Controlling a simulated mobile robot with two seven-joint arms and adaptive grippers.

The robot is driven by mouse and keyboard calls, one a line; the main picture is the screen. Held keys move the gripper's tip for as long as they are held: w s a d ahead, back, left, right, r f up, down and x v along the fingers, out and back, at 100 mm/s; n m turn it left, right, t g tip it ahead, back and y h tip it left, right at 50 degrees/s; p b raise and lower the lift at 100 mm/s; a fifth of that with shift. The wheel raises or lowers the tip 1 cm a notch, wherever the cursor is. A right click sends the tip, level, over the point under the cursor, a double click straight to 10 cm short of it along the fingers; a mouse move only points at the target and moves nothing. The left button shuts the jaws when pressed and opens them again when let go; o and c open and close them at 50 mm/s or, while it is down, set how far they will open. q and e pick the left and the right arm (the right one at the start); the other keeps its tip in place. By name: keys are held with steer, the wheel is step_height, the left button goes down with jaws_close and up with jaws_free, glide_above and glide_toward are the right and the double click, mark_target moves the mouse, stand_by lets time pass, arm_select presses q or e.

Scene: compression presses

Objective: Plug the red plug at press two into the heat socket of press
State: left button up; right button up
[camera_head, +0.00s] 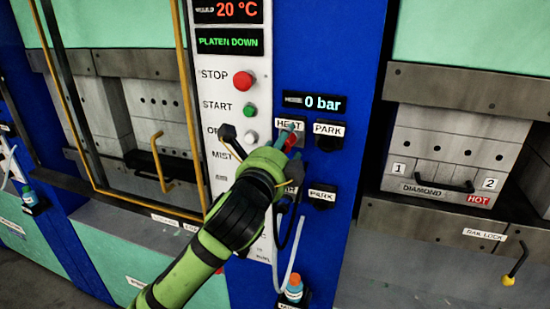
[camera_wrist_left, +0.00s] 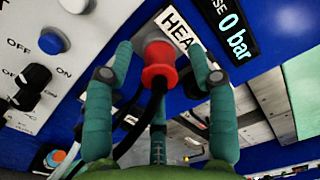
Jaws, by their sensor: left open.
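The red plug (camera_wrist_left: 158,78) sits at the socket beside the HEAT label (camera_head: 289,125), its pale front end against the panel. How deep it is seated cannot be told. A black cable runs back from it. My left gripper (camera_wrist_left: 160,58) is open, with its teal fingers on either side of the plug and visible gaps between. In the head view the red plug (camera_head: 291,143) shows partly behind my left gripper (camera_head: 288,136), and the HEAT socket is mostly hidden. My right gripper is not in view.
The PARK socket (camera_head: 327,143) is just right of HEAT, with another PARK socket (camera_head: 321,203) below. Left is a white panel with a red STOP button (camera_head: 243,81) and a green START button (camera_head: 249,110). A pale hose and an orange-capped bottle (camera_head: 294,288) are lower down.

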arm_select(q)
steer(key=v, duration=1.1)
